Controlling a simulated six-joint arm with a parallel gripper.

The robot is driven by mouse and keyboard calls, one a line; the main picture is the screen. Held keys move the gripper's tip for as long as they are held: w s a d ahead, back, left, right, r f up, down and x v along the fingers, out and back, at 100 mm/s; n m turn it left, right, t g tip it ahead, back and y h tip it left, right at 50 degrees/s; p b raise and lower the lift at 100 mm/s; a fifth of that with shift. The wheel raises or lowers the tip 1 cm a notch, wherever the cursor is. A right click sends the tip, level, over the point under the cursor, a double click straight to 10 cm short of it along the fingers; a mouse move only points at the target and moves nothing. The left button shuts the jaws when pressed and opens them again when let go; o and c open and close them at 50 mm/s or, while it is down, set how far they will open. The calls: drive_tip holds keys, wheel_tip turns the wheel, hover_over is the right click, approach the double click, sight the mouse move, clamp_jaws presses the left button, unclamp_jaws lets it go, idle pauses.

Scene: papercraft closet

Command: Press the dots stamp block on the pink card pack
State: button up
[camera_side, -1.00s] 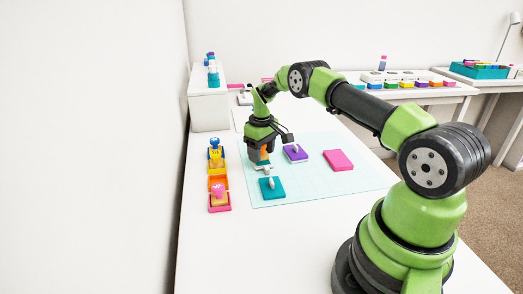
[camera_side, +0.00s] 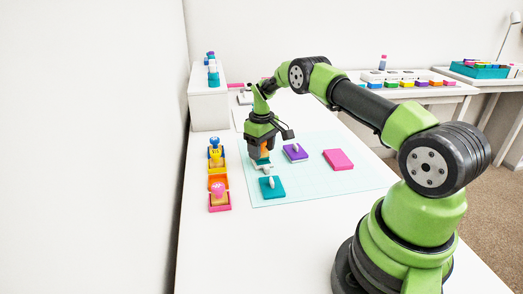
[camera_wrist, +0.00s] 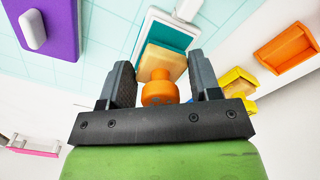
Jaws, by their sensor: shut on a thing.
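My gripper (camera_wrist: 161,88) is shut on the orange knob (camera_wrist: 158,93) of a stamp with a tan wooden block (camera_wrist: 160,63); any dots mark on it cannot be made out. The stamp (camera_side: 264,149) is over a white ink pad with a teal surface (camera_wrist: 172,33), which also shows below my gripper (camera_side: 262,151) in the side view. It looks just clear of the pad, but the gap is hard to judge. The pink card pack (camera_side: 338,160) lies flat on the pale mat, to the right of my gripper, with nothing on it.
A purple piece (camera_side: 295,153) and a teal piece (camera_side: 272,187), each with a white handle, lie on the mat (camera_side: 320,187). At left stands a row of trays with blue, yellow and pink (camera_side: 218,191) stamps; the orange tray (camera_wrist: 285,48) is empty. Mat around the pink pack is clear.

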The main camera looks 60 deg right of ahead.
drive_tip(key=shift+r, duration=0.25)
drive_tip(key=shift+f, duration=0.8)
idle(0.9)
drive_tip(key=shift+o, duration=1)
drive_tip(key=shift+c, duration=1.4)
drive_tip(key=shift+r, duration=3.1)
drive_tip(key=shift+d, duration=0.1)
